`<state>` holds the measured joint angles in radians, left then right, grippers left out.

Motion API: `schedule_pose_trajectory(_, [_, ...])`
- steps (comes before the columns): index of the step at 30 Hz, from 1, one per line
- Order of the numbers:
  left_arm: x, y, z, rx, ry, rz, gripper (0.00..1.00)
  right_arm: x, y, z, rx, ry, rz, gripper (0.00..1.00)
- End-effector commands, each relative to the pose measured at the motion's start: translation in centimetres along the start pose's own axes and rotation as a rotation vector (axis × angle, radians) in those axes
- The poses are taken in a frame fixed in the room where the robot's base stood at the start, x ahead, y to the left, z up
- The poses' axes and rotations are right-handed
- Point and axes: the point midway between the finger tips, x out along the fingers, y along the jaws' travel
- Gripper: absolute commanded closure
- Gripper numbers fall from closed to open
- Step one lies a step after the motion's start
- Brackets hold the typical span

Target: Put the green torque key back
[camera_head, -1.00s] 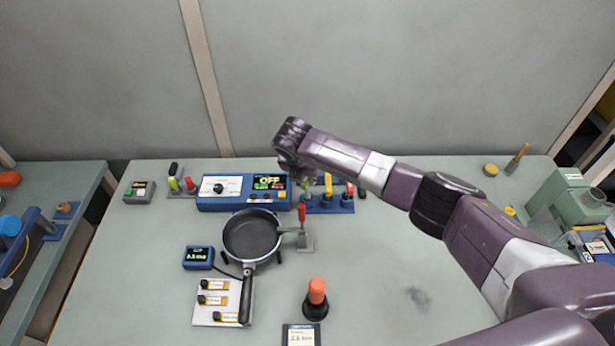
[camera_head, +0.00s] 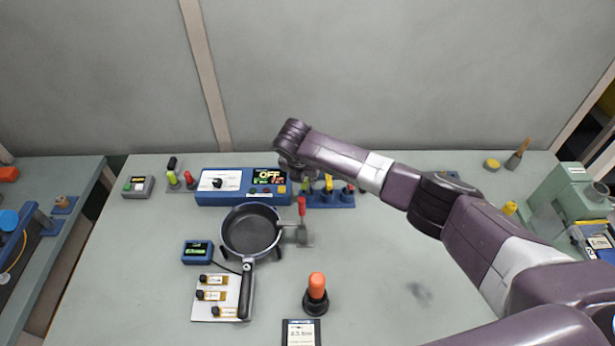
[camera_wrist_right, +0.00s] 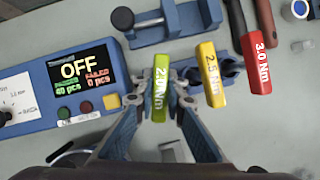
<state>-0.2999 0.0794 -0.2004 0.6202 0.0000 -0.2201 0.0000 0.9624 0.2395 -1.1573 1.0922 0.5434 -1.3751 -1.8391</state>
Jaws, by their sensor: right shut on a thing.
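My right gripper (camera_wrist_right: 163,103) points down, with its fingers shut on the green torque key (camera_wrist_right: 161,98), which is marked 2.0 Nm. In the head view, my wrist hides most of this grip. The key is at the left end of the blue key rack (camera_head: 342,203); I cannot tell whether it is seated or just above. To its right stand the yellow key (camera_wrist_right: 211,75), marked 2.5 Nm, and the red key (camera_wrist_right: 255,62), marked 3.0 Nm. My left gripper is not in view.
The blue tester (camera_head: 222,185), its display reading OFF, is close left of the rack. A pan (camera_head: 251,231) and a red-handled clamp (camera_head: 302,212) are in front. An orange-topped black tool (camera_head: 316,290) stands nearer. The table right of it is clear.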

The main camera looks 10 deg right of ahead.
Motion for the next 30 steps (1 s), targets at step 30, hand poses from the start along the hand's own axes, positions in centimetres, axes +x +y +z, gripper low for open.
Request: schedule_pose_trajectory(30, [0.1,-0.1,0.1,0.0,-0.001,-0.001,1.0,-6.4,0.1,0.0,-0.001,-0.003,0.003,0.69])
